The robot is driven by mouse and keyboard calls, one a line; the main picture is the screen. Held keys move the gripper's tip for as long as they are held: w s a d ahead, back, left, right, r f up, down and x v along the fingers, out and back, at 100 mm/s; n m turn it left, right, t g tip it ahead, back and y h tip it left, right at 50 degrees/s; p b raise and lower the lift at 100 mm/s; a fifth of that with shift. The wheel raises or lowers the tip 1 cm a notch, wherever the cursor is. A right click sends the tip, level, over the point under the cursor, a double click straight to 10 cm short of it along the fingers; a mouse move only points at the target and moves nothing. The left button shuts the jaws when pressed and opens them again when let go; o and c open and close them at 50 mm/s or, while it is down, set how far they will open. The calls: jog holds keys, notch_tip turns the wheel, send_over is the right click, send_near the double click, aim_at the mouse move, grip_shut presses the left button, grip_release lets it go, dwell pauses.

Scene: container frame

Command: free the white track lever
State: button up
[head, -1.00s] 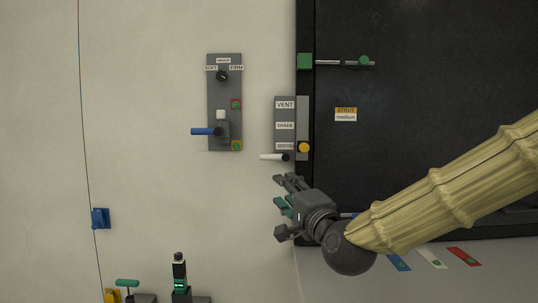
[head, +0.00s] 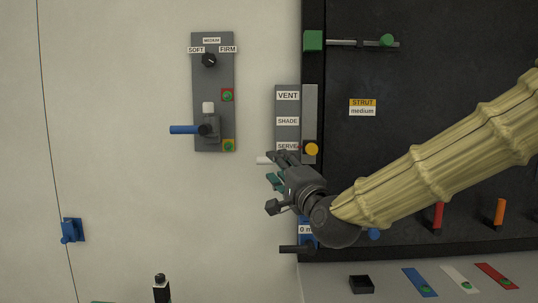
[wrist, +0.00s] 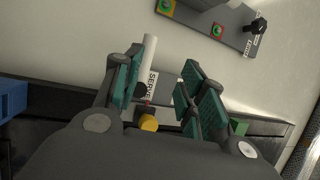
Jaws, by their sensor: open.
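The white track lever (head: 263,160) points left from the lower end of the grey VENT/SHADE/SERVE panel (head: 287,108), at the SERVE label. My gripper's fingers hide its right part in the head view. In the wrist view the white lever (wrist: 150,55) shows between the fingers, nearer the left one, beside the SERVE label. My gripper (head: 274,182) is open and empty, just below the lever in the head view. In the wrist view the open gripper (wrist: 160,72) shows its teal pads apart. I cannot tell whether a finger touches the lever. A yellow knob (head: 311,149) sits beside the panel.
A grey panel with a blue lever (head: 184,129) is on the wall to the left. A dark handle (head: 291,249) and a blue part lie below my gripper. A green-ended rod (head: 362,43) is above right. The wall between the panels is bare.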

aim_at(269, 160)
jog(key=w, duration=0.3)
jog(key=w+a+p, duration=0.1)
jog(key=w, duration=0.2)
jog(key=w+a+f+p, duration=0.1)
jog(key=w, duration=0.2)
jog(key=shift+a, duration=0.1)
jog(key=shift+w+a+r, duration=0.1)
jog(key=shift+w, duration=0.1)
jog(key=shift+s+a+r, duration=0.1)
jog(key=shift+s+r, duration=0.1)
jog(key=shift+s+r+p, duration=0.3)
jog(key=shift+s+r, duration=0.15)
jog(key=shift+s, duration=0.2)
jog(key=shift+w+a+f, duration=0.1)
jog(key=shift+w+f, duration=0.35)
jog(key=shift+w, duration=0.3)
jog(key=shift+w+f, duration=0.15)
jog(key=shift+w, duration=0.05)
jog(key=shift+c, duration=0.9)
jog(key=shift+s+r, duration=0.25)
jog(key=shift+s, duration=0.1)
grip_shut()
